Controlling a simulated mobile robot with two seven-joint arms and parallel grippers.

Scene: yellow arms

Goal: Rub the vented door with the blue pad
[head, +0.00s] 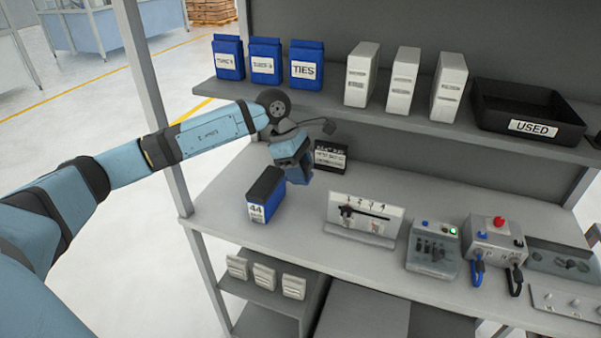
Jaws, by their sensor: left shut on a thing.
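My left gripper (291,160) reaches in from the left over the bench, its tip pointing down. It is shut on a blue piece that looks like the blue pad; the arm's own blue parts and the angle make its outline hard to separate. A blue box with a black top and a label reading 44 (262,197) stands on the bench just below and left of the gripper; I cannot tell whether they touch. I cannot make out a vented door in this view. My right gripper is not in view.
The grey bench (225,190) holds a dark labelled box (330,156), a numbered stand (362,220) and control boxes (433,250). The upper shelf carries blue packs (306,66), white boxes (403,77) and a black USED tray (530,112). A shelf post (150,75) stands near the arm.

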